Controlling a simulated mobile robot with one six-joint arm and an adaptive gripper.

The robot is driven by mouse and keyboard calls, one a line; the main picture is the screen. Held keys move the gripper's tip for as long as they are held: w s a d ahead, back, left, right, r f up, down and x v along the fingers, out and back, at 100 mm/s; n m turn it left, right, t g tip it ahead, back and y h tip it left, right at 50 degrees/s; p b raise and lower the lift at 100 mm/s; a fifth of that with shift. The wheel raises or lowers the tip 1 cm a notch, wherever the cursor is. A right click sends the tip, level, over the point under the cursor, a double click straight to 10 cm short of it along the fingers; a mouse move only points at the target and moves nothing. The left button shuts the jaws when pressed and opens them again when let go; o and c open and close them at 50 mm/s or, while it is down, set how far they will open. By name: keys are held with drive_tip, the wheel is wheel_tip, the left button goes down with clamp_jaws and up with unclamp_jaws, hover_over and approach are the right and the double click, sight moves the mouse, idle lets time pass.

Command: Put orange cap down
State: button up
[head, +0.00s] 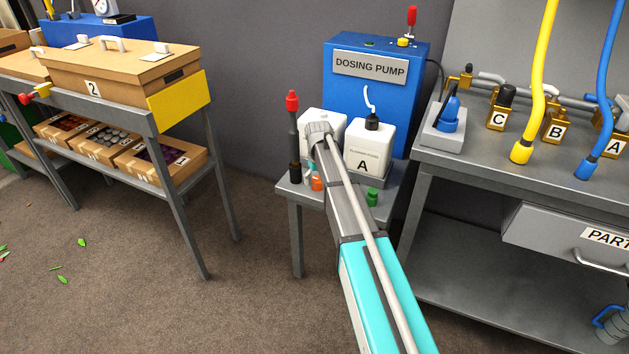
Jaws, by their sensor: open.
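The orange cap (317,184) is on the small grey table (290,188), near its front edge, beside my arm. My gripper (310,173) is at the far end of my arm, pointing down just above and beside the orange cap. It is small in the picture and partly hidden by my arm, and its jaws are open. I cannot tell whether a finger touches the cap. A green cap (372,198) sits on the same table, to the right of my arm.
White canister A (369,148) and another white canister (312,122) stand behind, before the blue dosing pump (410,100). A dark tool with a red top (293,130) stands upright at the table's left. A grey workbench (480,165) is close on the right.

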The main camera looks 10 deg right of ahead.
sight(318, 180)
drive_tip(key=shift+r, duration=0.15)
wheel_tip(318, 180, up, 12)
drive_tip(key=p, duration=1.2)
idle(0.6)
drive_tip(key=s+a+m, duration=0.1)
drive_tip(key=s, duration=2.8)
drive_tip(key=shift+s+m, duration=0.15)
drive_tip(key=shift+m, duration=0.25)
drive_tip(key=shift+a, duration=0.1)
